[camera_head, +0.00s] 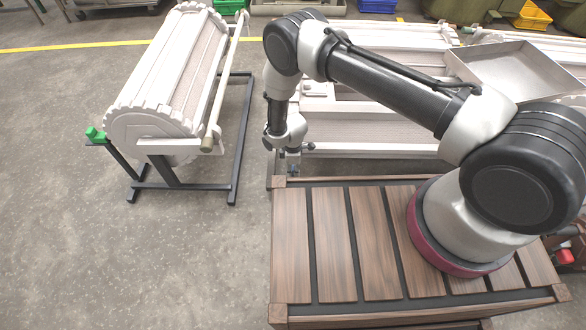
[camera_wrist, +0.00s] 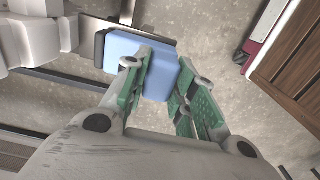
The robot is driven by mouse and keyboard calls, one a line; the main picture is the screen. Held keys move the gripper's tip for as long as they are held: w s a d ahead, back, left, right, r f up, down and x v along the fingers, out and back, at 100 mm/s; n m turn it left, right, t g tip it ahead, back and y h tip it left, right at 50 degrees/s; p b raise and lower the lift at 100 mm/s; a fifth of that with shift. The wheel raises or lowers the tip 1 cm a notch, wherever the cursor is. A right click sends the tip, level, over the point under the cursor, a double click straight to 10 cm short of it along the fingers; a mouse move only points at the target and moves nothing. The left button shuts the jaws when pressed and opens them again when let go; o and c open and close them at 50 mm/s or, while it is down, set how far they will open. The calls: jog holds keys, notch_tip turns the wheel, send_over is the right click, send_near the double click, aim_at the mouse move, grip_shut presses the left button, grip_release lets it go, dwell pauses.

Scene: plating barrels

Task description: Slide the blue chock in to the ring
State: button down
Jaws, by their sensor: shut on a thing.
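The blue chock (camera_wrist: 120,45) is a smooth light-blue block in the wrist view. My gripper (camera_wrist: 160,75) is shut on it, with the green-padded fingers on either side. The chock's left end lies close against a dark bracket with a thin metal strip (camera_wrist: 150,33) along its upper side. This may be the ring, but its full shape is hidden and I cannot tell how far the chock is inside it. In the head view my gripper (camera_head: 291,166) points down beside the wooden deck's far left corner, and the chock is barely visible there.
A pale plating barrel (camera_head: 170,75) rests on a dark floor stand (camera_head: 240,130) at the left, with a green block (camera_head: 96,134) at its near-left end. More pale frames and a metal tray (camera_head: 520,68) stand behind my arm. Open floor lies at the left front.

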jog(key=shift+w, duration=2.25)
jog(key=c, duration=1.2)
grip_release()
jog(key=shift+d, duration=0.1)
jog(key=shift+o, duration=0.2)
notch_tip(320, 180, up, 12)
